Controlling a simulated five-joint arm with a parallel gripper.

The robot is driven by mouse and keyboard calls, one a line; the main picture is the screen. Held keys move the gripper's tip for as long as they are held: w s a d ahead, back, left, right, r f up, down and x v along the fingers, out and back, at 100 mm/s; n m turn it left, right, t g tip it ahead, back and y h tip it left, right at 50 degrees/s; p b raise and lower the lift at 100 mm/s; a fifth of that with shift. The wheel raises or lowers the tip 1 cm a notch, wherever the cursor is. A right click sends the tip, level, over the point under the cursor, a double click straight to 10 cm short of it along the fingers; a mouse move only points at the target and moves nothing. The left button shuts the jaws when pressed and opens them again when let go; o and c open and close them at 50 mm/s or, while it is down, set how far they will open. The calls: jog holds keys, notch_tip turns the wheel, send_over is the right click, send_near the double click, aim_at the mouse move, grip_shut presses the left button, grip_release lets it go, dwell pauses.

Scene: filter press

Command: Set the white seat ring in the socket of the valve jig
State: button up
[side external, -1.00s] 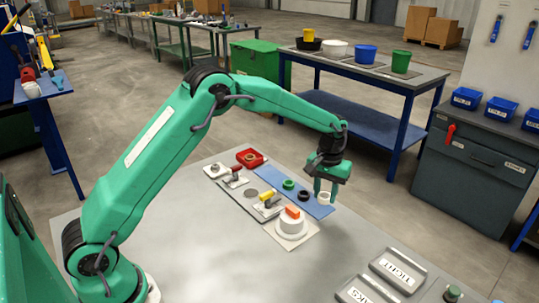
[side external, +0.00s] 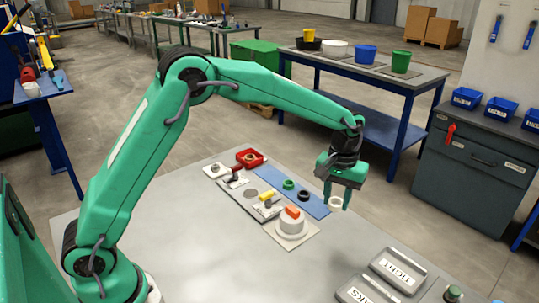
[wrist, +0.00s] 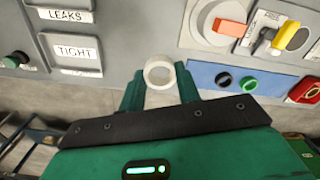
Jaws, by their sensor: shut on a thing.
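The white seat ring (side external: 336,207) is held between the fingertips of my gripper (side external: 339,201), just right of the blue mat's end. In the wrist view the ring (wrist: 160,87) sits between the two green fingers, its hole facing the camera. A grey fixture plate (side external: 237,198) with metal levers and a yellow piece (side external: 267,195) lies left of the mat. A white round body with an orange bar (side external: 292,211) stands on a pale plate (side external: 310,238) in front. I cannot tell for sure which of these is the valve jig, and its socket is not clear.
A green ring (side external: 289,184) and a black ring (side external: 303,195) lie on the blue mat (side external: 318,207). Labelled grey trays, TIGHT (side external: 398,270) and LEAKS (side external: 362,292), lie front right.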

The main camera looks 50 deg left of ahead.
dwell(0.3)
jog(key=n, duration=0.9)
send_over(251, 194)
jog(key=shift+r, duration=0.3)
jog(key=shift+f, duration=0.2)
jog(key=shift+f, duration=5)
jog(key=shift+f, duration=0.3)
jog(key=o, duration=1)
jog(key=shift+o, duration=0.2)
